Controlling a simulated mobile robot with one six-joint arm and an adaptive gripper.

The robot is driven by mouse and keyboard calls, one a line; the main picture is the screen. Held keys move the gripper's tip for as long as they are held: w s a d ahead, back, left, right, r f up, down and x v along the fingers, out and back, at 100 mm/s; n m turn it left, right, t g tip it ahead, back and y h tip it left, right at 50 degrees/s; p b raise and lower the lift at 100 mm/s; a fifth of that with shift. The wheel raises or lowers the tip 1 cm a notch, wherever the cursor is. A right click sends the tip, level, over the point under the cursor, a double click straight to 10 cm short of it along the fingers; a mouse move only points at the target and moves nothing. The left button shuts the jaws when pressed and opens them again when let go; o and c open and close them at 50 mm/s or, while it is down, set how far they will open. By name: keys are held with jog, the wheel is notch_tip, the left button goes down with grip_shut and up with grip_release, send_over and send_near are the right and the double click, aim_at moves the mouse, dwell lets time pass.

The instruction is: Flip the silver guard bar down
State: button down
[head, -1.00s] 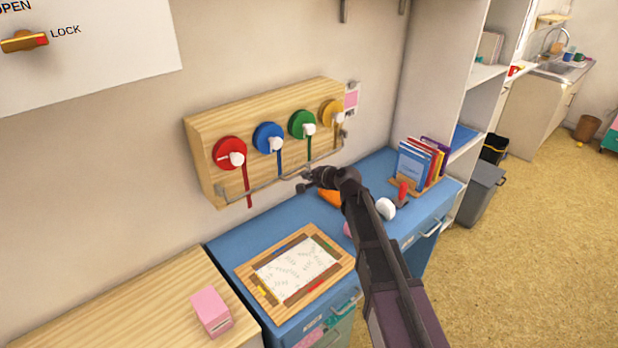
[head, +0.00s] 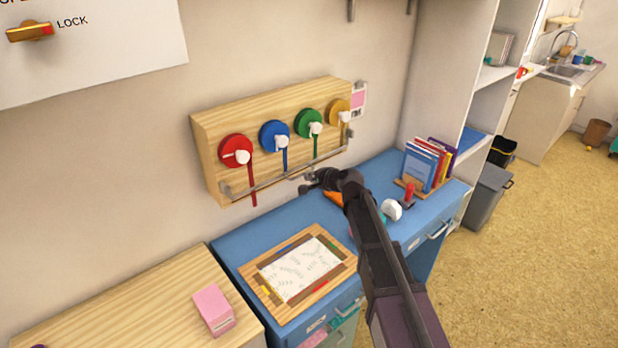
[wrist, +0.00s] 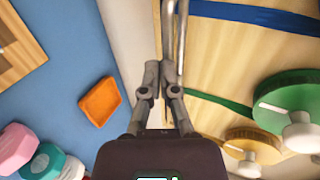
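In the wrist view, thin silver rods (wrist: 182,28) run down to my fingertips. My gripper (head: 305,184) is at the bar's lower edge, right of its middle, above the blue desk. In the wrist view the two fingers of my gripper (wrist: 160,75) are almost together, with only a sliver between them. The rods lie just beyond and beside the right finger. I cannot tell whether finger and bar touch. Nothing is clearly held between the fingers.
The wooden board (head: 211,150) carries red, blue, green and yellow discs with white knobs and hanging straps. On the blue desk (head: 222,247) are a framed sheet (head: 297,270), an orange item (wrist: 100,101) and books (head: 425,165). A pink block (head: 213,308) sits left.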

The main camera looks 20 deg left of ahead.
jog(key=shift+s+d, duration=0.1)
jog(key=d+f+p+v, duration=0.1)
jog(key=f+p+v, duration=0.1)
jog(key=v, duration=1.1)
jog(key=shift+s+d+f+p, duration=0.2)
jog(key=shift+s+f+p, duration=0.1)
jog(key=shift+s+p, duration=0.2)
jog(key=s+d+f+n+g+h, duration=0.2)
jog(key=s+d, duration=0.3)
jog(key=d, duration=0.5)
jog(key=s+d+f+n+g+h, duration=0.2)
jog(key=s+d+f+h, duration=0.3)
jog(key=d, duration=0.5)
jog(key=s+d+f+n+g+h, duration=0.2)
jog(key=s+d, duration=0.4)
jog(key=d, duration=0.4)
jog(key=shift+s+d+f+n+g+h, duration=0.25)
jog(key=shift+f+g+h, duration=0.25)
jog(key=shift+f+h, duration=0.45)
jog(key=shift+r, duration=0.1)
